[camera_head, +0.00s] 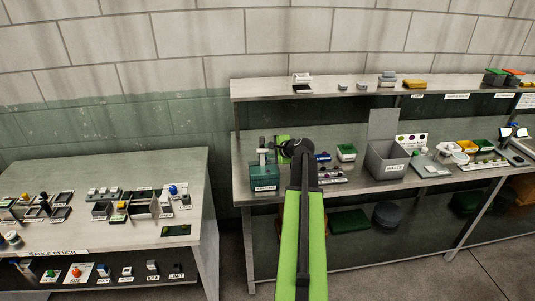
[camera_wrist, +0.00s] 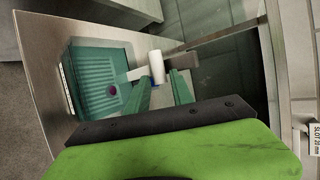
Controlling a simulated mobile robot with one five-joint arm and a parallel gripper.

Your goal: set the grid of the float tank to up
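The float tank is the teal box (camera_head: 264,178) with a white label on the middle shelf, left of my gripper (camera_head: 300,148) in the head view. In the wrist view the tank (camera_wrist: 72,62) is open, with a ribbed teal grid (camera_wrist: 98,72) inside and a small purple ball (camera_wrist: 113,90) on it. A white cylindrical handle (camera_wrist: 156,67) on a pale arm sticks out from the tank's side.
A grey bin (camera_head: 385,160) and a small green-topped box (camera_head: 346,152) stand to the right on the same shelf. An upper shelf (camera_head: 340,88) runs above. A separate bench (camera_head: 100,180) with small fixtures stands at the left, with a gap between.

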